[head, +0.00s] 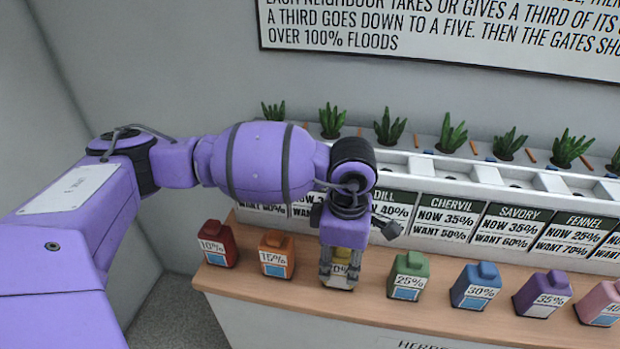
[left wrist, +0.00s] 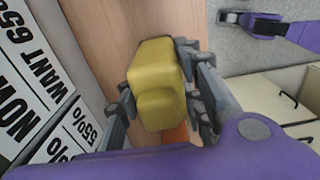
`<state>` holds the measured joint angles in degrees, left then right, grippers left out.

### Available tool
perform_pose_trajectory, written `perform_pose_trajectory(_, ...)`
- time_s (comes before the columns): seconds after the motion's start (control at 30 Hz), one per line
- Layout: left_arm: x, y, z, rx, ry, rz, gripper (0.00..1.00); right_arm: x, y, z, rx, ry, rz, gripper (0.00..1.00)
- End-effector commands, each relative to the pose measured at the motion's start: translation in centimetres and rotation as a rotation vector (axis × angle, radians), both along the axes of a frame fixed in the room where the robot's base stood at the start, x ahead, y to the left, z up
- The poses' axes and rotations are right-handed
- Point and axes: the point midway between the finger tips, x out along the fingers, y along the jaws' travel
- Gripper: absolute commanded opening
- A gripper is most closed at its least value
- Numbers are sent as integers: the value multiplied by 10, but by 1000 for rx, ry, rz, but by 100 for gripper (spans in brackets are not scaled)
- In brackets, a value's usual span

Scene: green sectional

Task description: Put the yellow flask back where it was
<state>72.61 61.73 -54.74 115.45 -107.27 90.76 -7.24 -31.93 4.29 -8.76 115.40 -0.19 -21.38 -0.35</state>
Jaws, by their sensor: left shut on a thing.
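The yellow flask (head: 342,268) is in my left gripper (head: 341,262), at the wooden ledge (head: 450,318) between the orange 15% flask (head: 277,254) and the green 25% flask (head: 408,276). Its label is partly covered by the fingers. In the left wrist view the yellow flask (left wrist: 155,80) sits between both fingers (left wrist: 160,95), which touch its sides. It looks upright. I cannot tell whether its base touches the ledge. What looks like my right gripper (left wrist: 237,18) shows small at the top of the left wrist view; its jaws are unclear.
A red 10% flask (head: 217,244) stands at the left end. Blue (head: 475,286), purple (head: 542,293) and pink (head: 602,303) flasks stand to the right. Behind are herb signs (head: 448,219), white troughs (head: 480,172) and plants (head: 452,133). Gaps beside the yellow flask are narrow.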

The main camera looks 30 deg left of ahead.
Motion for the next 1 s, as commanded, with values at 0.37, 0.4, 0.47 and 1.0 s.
perform_pose_trajectory(0.37, 1, -1, -2, -1, -3, -1, 42, -2, 0, -3, -1, 5, 1, 40)
perform_pose_trajectory(0.4, 1, -1, -2, -1, -3, -1, 48, -2, 0, -3, -1, 5, 1, 40)
perform_pose_trajectory(0.47, 1, -1, -1, -1, -3, -1, 53, -2, 0, -3, -1, 5, 1, 40)
perform_pose_trajectory(1.0, 2, -2, 31, -3, -9, -2, 53, -3, 0, -3, -1, 6, 1, 40)
